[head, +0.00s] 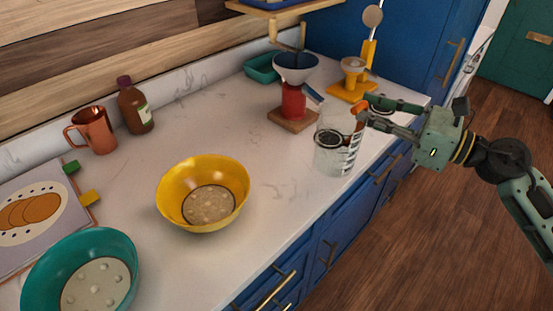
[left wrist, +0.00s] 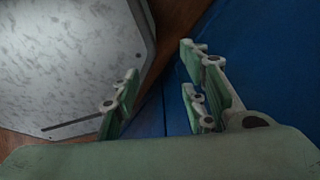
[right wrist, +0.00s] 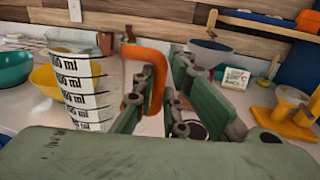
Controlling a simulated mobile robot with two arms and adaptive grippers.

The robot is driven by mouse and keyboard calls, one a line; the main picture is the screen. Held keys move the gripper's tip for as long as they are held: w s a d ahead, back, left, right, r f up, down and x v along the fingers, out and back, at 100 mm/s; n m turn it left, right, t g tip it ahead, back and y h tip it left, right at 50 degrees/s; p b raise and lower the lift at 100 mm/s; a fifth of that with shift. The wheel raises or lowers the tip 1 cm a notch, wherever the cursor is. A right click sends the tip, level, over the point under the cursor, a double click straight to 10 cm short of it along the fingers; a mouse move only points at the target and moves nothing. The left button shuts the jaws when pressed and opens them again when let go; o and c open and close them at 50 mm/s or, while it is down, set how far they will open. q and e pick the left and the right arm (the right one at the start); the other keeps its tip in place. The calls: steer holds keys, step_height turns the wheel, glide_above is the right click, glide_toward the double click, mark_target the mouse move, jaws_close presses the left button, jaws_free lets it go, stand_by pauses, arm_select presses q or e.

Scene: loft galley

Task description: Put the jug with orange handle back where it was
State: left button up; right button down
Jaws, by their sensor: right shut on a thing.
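The clear measuring jug (head: 335,158) with black markings is near the counter's front edge in the head view. Its orange handle (right wrist: 152,58) and marked wall (right wrist: 85,92) show in the right wrist view. The jug looks upright; a dark-rimmed round surface shows inside it. I cannot tell whether its base touches the counter. My right gripper (head: 364,110) is shut on the handle, on the jug's right side; it also shows in the right wrist view (right wrist: 160,85). My left gripper (left wrist: 160,95) is open and empty in the left wrist view, facing blue cabinet fronts.
A yellow bowl (head: 236,186) and a teal bowl (head: 125,255) stand left of the jug. A red stand with a grey bowl (head: 293,100) is behind it. Counter between yellow bowl and jug is clear.

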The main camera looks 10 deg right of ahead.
steer(key=shift+w+a+f+p, duration=0.35)
steer(key=shift+w+a+p, duration=0.15)
steer(key=shift+w+a, duration=0.35)
steer(key=w+a+f+p, duration=0.1)
steer(key=w+f, duration=0.1)
steer(key=f, duration=0.1)
steer(key=w+a+f+p, duration=0.1)
steer(key=w+a+f, duration=0.1)
steer(key=w+f, duration=0.1)
steer(key=w+a+f+p, duration=0.1)
steer(key=w+a+f, duration=0.1)
steer(key=f, duration=0.1)
steer(key=shift+w+f, duration=0.15)
steer(key=shift+f, duration=0.45)
arm_select(q)
steer(key=r, duration=0.4)
steer(key=shift+s+d, duration=0.3)
steer(key=shift+s, duration=0.1)
